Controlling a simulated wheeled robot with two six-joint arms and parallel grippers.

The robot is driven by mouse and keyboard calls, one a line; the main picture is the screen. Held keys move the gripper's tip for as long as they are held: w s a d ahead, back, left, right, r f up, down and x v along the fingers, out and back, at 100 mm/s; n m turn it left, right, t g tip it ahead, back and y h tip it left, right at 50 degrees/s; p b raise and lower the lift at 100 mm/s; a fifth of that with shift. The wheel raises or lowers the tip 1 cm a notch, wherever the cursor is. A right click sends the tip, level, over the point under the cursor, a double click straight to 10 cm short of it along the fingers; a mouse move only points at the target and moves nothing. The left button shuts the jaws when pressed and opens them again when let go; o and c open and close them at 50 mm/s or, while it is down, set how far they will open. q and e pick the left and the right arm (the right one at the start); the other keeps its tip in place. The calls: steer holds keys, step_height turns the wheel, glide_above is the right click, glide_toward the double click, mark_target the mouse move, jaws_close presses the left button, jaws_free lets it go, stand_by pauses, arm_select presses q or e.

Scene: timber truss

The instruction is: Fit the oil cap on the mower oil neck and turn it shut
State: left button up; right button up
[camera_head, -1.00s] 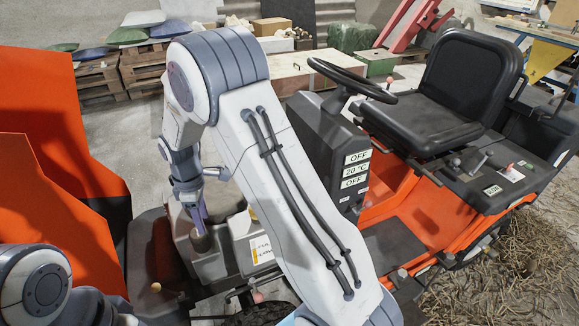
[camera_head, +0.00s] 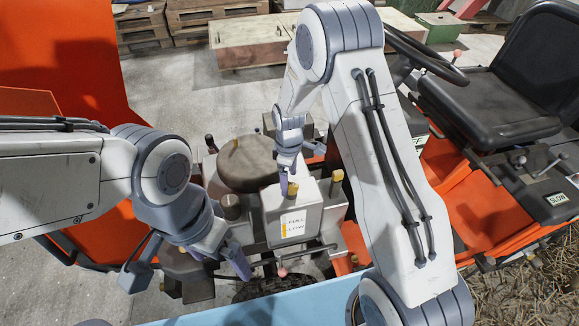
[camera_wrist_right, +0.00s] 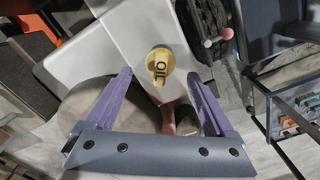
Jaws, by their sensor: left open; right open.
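The yellow oil cap (camera_wrist_right: 160,62), marked OIL, sits upright on the white tank in the right wrist view. In the head view it shows small (camera_head: 292,189) on the white tank (camera_head: 290,215) with FULL and LOW marks. I cannot tell whether it is seated on a neck. My right gripper (camera_wrist_right: 158,76) is open, pointing down, its purple fingertips on either side of the cap and seemingly not touching it. My left gripper (camera_head: 236,260) is open and empty, low in front of the engine, left of the tank. Its fingers are partly hidden.
A dark round engine part (camera_head: 248,163) and a dark capped post (camera_head: 230,207) stand left of the tank. Another yellow-topped piece (camera_head: 337,177) stands just right of it. The steering wheel (camera_head: 425,55) and black seat (camera_head: 500,90) lie beyond my right arm.

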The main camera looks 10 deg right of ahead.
steer(key=shift+f, duration=1.15)
jaws_close()
steer(key=m+p, duration=0.1)
steer(key=m, duration=0.2)
steer(key=shift+d+r, duration=0.1)
steer(key=m, duration=0.3)
steer(key=shift+d, duration=0.1)
